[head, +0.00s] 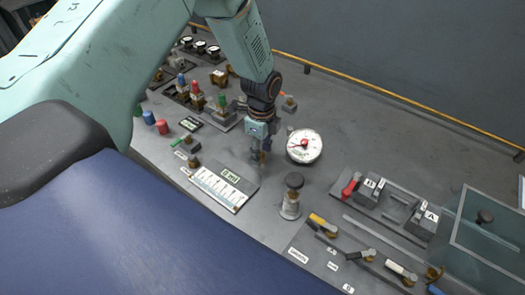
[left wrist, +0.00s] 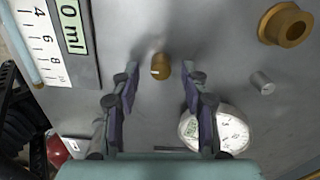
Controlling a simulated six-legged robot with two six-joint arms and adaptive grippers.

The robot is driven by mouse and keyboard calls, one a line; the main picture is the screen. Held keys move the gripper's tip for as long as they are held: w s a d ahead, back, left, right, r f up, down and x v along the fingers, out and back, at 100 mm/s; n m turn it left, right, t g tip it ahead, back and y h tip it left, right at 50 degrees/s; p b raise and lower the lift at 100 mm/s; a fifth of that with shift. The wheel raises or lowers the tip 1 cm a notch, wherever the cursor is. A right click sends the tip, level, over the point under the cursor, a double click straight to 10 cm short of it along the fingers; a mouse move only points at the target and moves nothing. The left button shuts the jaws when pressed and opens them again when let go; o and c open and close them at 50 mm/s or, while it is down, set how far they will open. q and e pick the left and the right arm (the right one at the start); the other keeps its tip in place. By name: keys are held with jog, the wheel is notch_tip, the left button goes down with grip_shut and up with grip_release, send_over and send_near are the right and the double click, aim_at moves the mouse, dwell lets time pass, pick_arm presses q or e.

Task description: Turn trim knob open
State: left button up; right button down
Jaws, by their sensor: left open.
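A small brass knob with a pale mark on its face (left wrist: 160,66), which looks like the trim knob, stands on the grey panel in the left wrist view. My left gripper (left wrist: 162,84) is open, with one finger on each side of the knob's line and empty space between them. The knob lies just beyond the fingertips, near the middle of the gap; I cannot tell the exact distance. In the head view my left gripper (head: 258,153) points down at the panel and largely hides the knob. My right gripper does not show.
A round white gauge (head: 304,146) stands right of the gripper. A scale plate with a green display (head: 225,186) lies to the left. Levers (head: 350,185) and a clear box (head: 490,235) are farther right.

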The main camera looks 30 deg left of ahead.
pick_arm(q)
jog(key=shift+w+f, duration=0.2)
jog(key=shift+f, duration=0.4)
jog(key=shift+s+r, duration=0.25)
jog(key=shift+s, duration=0.1)
jog(key=shift+c, duration=0.2)
jog(key=shift+w+f, duration=0.2)
jog(key=shift+w, duration=0.15)
jog(key=c, duration=0.6)
jog(key=shift+s+r, duration=0.1)
grip_shut()
